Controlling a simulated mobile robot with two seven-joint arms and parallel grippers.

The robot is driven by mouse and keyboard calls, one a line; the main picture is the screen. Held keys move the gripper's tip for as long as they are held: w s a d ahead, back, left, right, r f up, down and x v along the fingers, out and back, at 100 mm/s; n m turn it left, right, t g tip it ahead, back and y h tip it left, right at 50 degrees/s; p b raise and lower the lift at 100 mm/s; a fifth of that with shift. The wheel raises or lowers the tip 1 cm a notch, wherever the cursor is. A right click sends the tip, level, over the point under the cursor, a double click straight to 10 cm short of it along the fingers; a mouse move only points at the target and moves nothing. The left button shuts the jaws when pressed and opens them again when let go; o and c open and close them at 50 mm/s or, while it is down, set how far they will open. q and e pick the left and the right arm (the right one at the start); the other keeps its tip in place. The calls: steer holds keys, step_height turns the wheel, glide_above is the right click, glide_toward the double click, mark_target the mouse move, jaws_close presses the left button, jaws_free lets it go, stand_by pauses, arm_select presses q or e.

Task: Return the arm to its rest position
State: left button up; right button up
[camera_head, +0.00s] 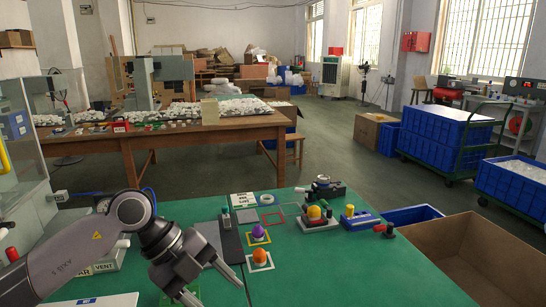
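My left arm comes in from the left over the green table top (340,270). Its gripper (219,293) points down and to the right near the table's front edge. The two fingers are spread apart, with nothing visible between them. Part of a green object (182,298) shows beside the lower finger, partly hidden by the gripper. My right arm and gripper are not in view.
An orange piece (260,256) and a purple piece (258,231) stand in marked squares right of the gripper. A cardboard box (470,255) and blue bin (410,214) lie right. The table's front right is clear.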

arm_select(q)
steer(key=s+d+r+m+h, duration=0.1)
steer(key=s+d+r+h, duration=0.3)
steer(key=d, duration=0.3)
step_height(320, 180, up, 7)
steer(key=d+n+t+h, duration=0.3)
steer(key=n+t+h, duration=0.15)
steer(key=h, duration=0.45)
steer(key=w+a+f+n+t+y, duration=0.1)
steer(key=w+a+n+t+y, duration=0.1)
steer(key=a+n+t+y, duration=0.5)
steer(key=w+a+f+n+t+y, duration=0.25)
steer(key=a+n+t+y, duration=0.25)
steer(key=n+t, duration=0.45)
steer(key=s+a+f+n+g+y, duration=0.2)
steer(key=a+f+n+g+y, duration=0.2)
steer(key=a+f+n+y, duration=0.45)
steer(key=s+a+f+m+g, duration=0.25)
steer(key=s+f+g, duration=1.05)
steer(key=s+f, duration=0.7)
steer(key=w+d+f+t+h, duration=0.2)
steer(key=w+f+t, duration=0.1)
steer(key=f+t, duration=0.3)
steer(key=shift+w+d+f+t, duration=0.15)
steer(key=shift+w+f+t, duration=0.25)
steer(key=shift+h, duration=0.25)
